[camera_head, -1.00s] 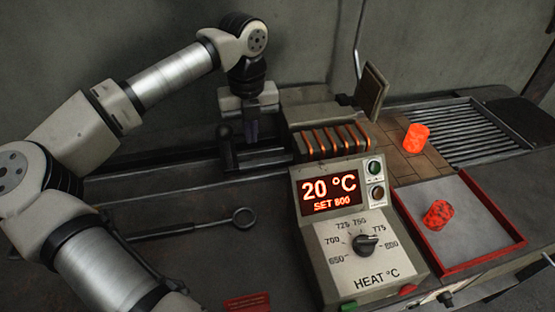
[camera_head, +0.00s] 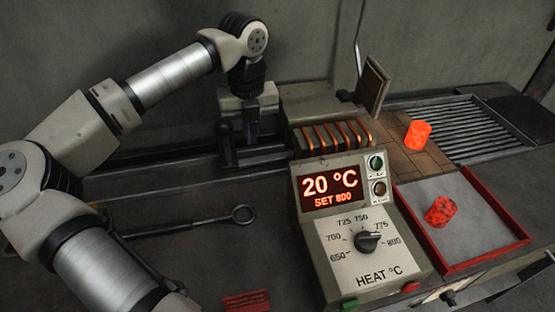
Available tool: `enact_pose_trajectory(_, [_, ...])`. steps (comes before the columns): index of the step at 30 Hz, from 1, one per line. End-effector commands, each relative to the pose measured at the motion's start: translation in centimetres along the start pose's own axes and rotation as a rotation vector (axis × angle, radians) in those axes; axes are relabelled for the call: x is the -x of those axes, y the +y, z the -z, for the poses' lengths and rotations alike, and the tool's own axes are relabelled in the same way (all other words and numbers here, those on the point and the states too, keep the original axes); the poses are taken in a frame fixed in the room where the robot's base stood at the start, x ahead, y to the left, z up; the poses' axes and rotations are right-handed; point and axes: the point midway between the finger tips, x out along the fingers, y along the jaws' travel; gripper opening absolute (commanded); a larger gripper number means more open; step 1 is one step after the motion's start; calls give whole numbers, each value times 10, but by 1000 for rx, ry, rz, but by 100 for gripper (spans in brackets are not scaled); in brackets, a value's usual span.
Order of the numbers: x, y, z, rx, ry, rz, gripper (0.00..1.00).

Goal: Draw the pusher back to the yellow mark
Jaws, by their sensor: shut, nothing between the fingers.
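The pusher's dark upright handle (camera_head: 227,145) stands on the black slide rails to the left of the heater coil. My gripper (camera_head: 252,138) points down just to the right of the handle, close to it. Its fingers look shut with nothing held; whether they touch the handle or the slide I cannot tell. The lower fingertips are hard to make out against the dark rails. I cannot make out a yellow mark in this view.
One glowing billet (camera_head: 418,134) stands on the brick (camera_head: 400,158); another (camera_head: 441,211) lies in the red-rimmed tray (camera_head: 487,262). A ringed rod tool (camera_head: 190,226) lies in front of the rails.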

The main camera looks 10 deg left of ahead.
Motion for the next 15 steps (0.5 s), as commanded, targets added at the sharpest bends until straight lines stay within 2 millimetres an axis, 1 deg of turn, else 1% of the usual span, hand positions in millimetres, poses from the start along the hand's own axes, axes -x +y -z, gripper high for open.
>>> enact_pose_trajectory(1, [-9,0,0,1,0,0,0])
enact_pose_trajectory(3, [-14,0,0,1,0,0,0])
enact_pose_trajectory(8, [-18,1,0,1,1,0,0])
enact_pose_trajectory(11, [-19,7,0,4,3,0,0])
enact_pose_trajectory(15, [-20,23,1,5,6,-1,0])
